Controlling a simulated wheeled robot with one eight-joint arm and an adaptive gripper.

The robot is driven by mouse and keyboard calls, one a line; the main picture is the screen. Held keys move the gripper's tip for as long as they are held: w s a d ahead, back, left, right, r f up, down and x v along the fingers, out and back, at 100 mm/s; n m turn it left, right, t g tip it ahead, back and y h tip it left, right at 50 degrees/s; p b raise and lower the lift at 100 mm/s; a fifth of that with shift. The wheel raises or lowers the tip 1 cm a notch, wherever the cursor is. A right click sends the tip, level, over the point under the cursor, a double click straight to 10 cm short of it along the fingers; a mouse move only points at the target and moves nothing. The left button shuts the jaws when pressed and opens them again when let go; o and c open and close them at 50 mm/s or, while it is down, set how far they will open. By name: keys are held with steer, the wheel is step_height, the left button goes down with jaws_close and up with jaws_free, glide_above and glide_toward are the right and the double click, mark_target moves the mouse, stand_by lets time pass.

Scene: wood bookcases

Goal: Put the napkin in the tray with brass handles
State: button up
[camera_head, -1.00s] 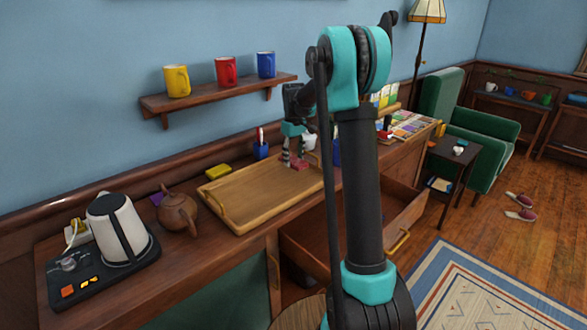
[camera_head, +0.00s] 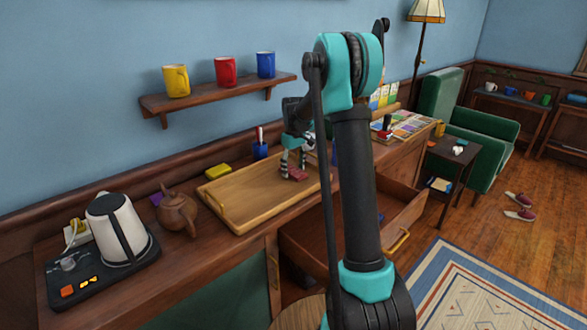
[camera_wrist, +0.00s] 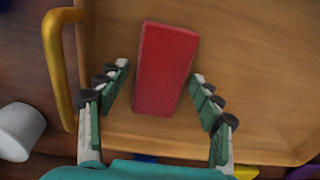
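The napkin, a folded red block (camera_head: 298,174), lies inside the wooden tray (camera_head: 232,222) toward its right end. In the wrist view the napkin (camera_wrist: 165,72) rests on the tray floor (camera_wrist: 250,60), near one brass handle (camera_wrist: 55,65). My gripper (camera_head: 293,165) is low over the tray, its fingers on either side of the napkin. In the wrist view my gripper (camera_wrist: 161,71) is open, with a gap between each fingertip and the napkin. The other brass handle (camera_head: 214,203) shows at the tray's left end.
A brown teapot (camera_head: 178,211) and a white kettle (camera_head: 120,229) stand left of the tray. A yellow block (camera_head: 218,170) and a blue pen cup (camera_head: 260,150) are behind it. A drawer (camera_head: 400,212) stands open below. A white cup (camera_wrist: 18,131) is beside the tray.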

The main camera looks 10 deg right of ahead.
mark_target(294, 170)
steer(key=shift+r, duration=0.1)
step_height(294, 170, up, 12)
steer(key=s+d+f+m+t, duration=0.1)
steer(key=s+f, duration=0.4)
steer(key=s, duration=0.7)
steer(key=s+d+f+m+t, duration=0.1)
steer(key=s+f+m, duration=0.2)
steer(key=s, duration=0.9)
steer(key=s+d+f+m+t, duration=0.1)
steer(key=s+f+m+t, duration=0.1)
steer(key=s+f, duration=0.5)
steer(key=s, duration=0.6)
steer(key=shift+d+f+m, duration=0.2)
steer(key=shift+m, duration=0.2)
steer(key=shift+s, duration=0.1)
